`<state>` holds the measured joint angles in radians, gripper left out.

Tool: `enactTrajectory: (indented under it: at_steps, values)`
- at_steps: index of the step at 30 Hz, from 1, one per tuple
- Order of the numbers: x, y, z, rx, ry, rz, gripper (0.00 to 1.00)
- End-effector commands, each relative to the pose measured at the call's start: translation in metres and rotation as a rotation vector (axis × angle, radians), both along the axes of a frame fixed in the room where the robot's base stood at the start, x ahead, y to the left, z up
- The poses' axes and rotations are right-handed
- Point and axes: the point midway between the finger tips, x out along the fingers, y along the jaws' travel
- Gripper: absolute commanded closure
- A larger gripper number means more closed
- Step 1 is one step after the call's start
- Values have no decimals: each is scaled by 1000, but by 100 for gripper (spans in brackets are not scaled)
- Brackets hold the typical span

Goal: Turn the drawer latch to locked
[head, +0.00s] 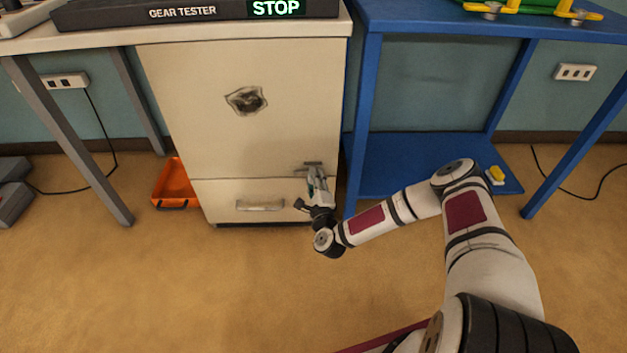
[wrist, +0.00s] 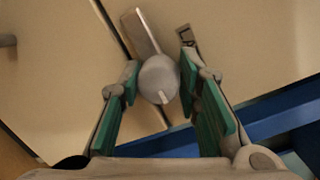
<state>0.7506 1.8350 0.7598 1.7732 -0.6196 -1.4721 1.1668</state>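The latch is a round grey knob (wrist: 158,80) with a flat bar (wrist: 141,32). In the wrist view the bar points up and slightly left, close to the drawer seam, and stands apart from a small metal catch (wrist: 188,36). In the head view the latch (head: 312,163) is at the cabinet's lower right, mostly behind my gripper (head: 314,182). The drawer (head: 222,195) looks shut. My gripper's green-padded fingers (wrist: 160,72) stand on either side of the knob, their tips very close to its edges. I cannot tell whether they press on it.
The drawer handle (head: 260,205) is left of my gripper. A blue bench (head: 361,110) stands close on the right, with a low shelf (head: 400,160). An orange bin (head: 174,184) sits on the floor left of the cabinet (head: 190,130). The floor in front is clear.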

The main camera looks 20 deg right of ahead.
Motion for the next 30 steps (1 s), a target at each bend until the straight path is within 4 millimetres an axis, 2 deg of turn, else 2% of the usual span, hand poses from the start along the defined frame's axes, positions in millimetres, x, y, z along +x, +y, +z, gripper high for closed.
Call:
enactTrajectory:
  at_steps: [14,30]
  values:
    - [0,1,1,-81,22,2,97]
    - [1,2,2,-531,142,4,97]
